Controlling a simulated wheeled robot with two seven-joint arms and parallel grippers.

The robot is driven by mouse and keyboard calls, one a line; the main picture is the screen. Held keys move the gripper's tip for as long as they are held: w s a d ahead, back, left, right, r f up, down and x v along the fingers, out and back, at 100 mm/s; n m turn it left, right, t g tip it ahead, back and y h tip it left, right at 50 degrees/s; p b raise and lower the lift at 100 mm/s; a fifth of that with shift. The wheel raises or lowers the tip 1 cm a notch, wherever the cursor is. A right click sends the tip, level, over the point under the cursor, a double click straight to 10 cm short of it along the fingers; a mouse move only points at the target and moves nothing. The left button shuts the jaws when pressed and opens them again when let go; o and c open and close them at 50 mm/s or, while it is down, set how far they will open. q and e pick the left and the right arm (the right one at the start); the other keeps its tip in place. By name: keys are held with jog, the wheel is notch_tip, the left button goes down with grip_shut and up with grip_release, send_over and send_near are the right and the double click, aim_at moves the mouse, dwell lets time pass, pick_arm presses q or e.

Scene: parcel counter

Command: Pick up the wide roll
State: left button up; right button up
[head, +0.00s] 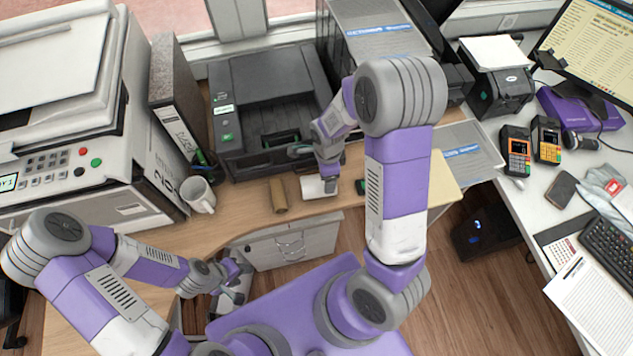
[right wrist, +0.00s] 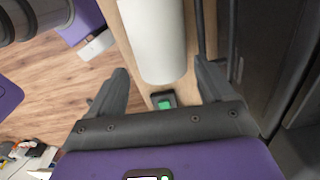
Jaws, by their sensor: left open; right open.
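The wide roll (head: 318,187) is white and lies on the wooden counter by its front edge, partly hidden by my right arm. In the right wrist view the roll (right wrist: 155,40) is a pale cylinder just ahead of my right gripper (right wrist: 161,66). That gripper's fingers are open, one on each side of the roll's near end, with gaps on both sides. I cannot tell their exact height over it. My left gripper (head: 234,286) is open and empty, low in front of the counter, away from the roll.
A black printer (head: 268,105) stands behind. A small dark item with a green top (right wrist: 163,100) lies close to the roll.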

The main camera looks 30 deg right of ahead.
jog(key=f+b, duration=0.1)
jog(key=f, duration=0.4)
jog(key=shift+d+f, duration=0.15)
jog(key=shift+d, duration=0.05)
jog(key=shift+c, duration=0.4)
jog(key=c, duration=0.8)
notch_tip(320, 180, up, 10)
jog(key=shift+r+p, duration=0.1)
jog(key=shift+p, duration=1.15)
jog(key=shift+c, duration=0.2)
jog(key=shift+a, duration=0.1)
